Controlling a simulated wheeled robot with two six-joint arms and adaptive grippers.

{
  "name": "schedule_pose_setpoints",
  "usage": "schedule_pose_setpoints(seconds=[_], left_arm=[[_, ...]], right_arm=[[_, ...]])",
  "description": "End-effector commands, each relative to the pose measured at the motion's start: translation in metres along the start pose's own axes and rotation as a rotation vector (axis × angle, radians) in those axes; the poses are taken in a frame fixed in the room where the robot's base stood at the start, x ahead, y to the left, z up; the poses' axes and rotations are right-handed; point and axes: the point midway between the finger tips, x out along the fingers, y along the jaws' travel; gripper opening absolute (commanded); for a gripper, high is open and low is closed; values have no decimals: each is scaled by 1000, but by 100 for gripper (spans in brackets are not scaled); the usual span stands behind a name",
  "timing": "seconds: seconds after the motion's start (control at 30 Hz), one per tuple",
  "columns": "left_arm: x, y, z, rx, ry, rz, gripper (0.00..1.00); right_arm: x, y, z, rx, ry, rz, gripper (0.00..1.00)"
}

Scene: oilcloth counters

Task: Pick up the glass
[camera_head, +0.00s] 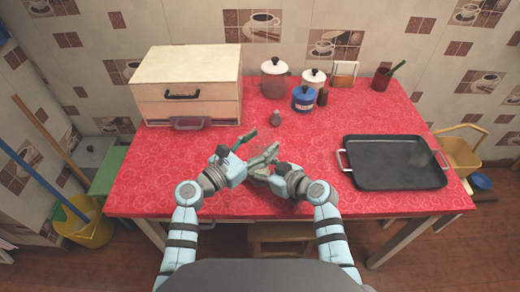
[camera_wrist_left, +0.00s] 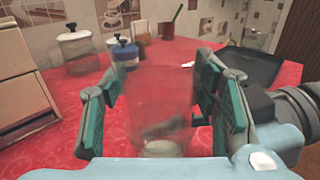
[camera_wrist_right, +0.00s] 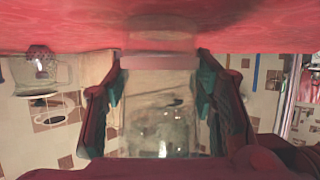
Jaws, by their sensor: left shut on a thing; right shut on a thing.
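A clear drinking glass (camera_wrist_left: 158,100) stands between the two green-padded fingers of my left gripper (camera_head: 260,146) in the left wrist view. The red tabletop shows through it. My left gripper is shut on it. In the right wrist view, which is upside down, clear glass (camera_wrist_right: 160,128) also fills the space between the fingers of my right gripper (camera_wrist_right: 160,95), which is shut on it. The two grippers are close together over the front middle of the table in the head view. There the glass is hard to make out, and I cannot tell whether both hold one glass.
The red table (camera_head: 310,220) carries a drawer box (camera_head: 190,70), several lidded jars including a blue one (camera_head: 304,102), a small grey item (camera_head: 276,122) and a dark tray (camera_head: 390,175) at right. A faint clear thing (camera_head: 422,154) shows on the tray. The table's left front is clear.

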Motion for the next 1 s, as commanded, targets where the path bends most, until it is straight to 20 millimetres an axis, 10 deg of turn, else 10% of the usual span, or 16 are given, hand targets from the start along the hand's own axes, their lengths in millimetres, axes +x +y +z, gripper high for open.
schedule_pose_setpoints(seconds=[0.3, 1.0], left_arm=[[-6, 2, 50, 1, 1, 3, 20], [-176, 1, 49, 1, 2, -1, 20]], right_arm=[[0, 0, 1, 0, -1, 0, 16], [0, 0, 1, 1, -1, -1, 16]])
